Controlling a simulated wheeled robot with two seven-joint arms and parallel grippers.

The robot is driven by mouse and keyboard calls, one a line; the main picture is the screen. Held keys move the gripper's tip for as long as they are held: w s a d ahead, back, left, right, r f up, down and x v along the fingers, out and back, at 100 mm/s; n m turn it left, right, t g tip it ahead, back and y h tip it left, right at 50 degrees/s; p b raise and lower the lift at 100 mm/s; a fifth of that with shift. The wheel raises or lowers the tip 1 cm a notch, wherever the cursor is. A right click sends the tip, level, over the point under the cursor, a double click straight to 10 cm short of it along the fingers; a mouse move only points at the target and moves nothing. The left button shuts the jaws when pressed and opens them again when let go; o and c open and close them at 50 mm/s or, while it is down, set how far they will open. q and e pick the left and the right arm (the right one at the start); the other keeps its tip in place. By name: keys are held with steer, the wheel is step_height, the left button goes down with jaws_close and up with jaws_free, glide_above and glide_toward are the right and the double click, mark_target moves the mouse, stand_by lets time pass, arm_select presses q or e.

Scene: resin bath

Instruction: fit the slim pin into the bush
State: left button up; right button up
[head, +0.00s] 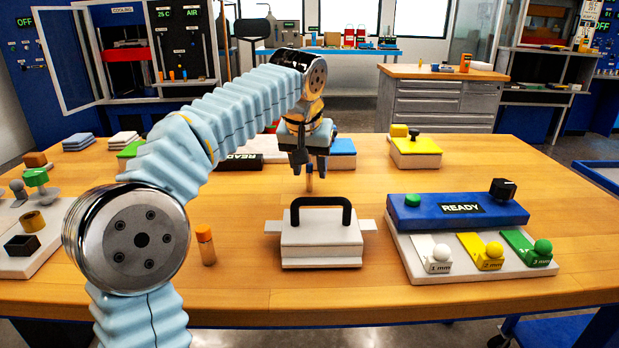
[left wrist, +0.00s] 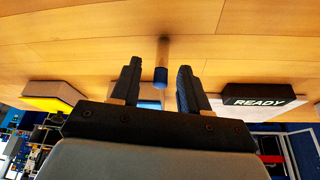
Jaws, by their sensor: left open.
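A slim pin (head: 309,180) stands upright on the table behind the white block with the black handle. In the left wrist view the pin (left wrist: 161,66) shows a blue end towards the camera and a brownish shaft. My left gripper (head: 309,164) points down over the pin. Its fingers are open, one on each side of the blue end, with gaps visible in the left wrist view (left wrist: 157,82). A gold ring-like piece (head: 32,221), perhaps the bush, sits on a pale board at the far left. My right gripper is not in view.
A white block with a black handle (head: 321,246) stands in front of the pin. An orange-capped cylinder (head: 205,244) stands to its left. A blue READY box (head: 408,214) and a pale board with colored tabs lie right. A yellow-topped block (head: 416,152) is behind.

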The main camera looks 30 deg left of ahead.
arm_select(q)
steer(key=shift+w+f, duration=0.1)
steer(key=shift+f, duration=0.2)
jaws_close()
steer(key=shift+r, duration=0.1)
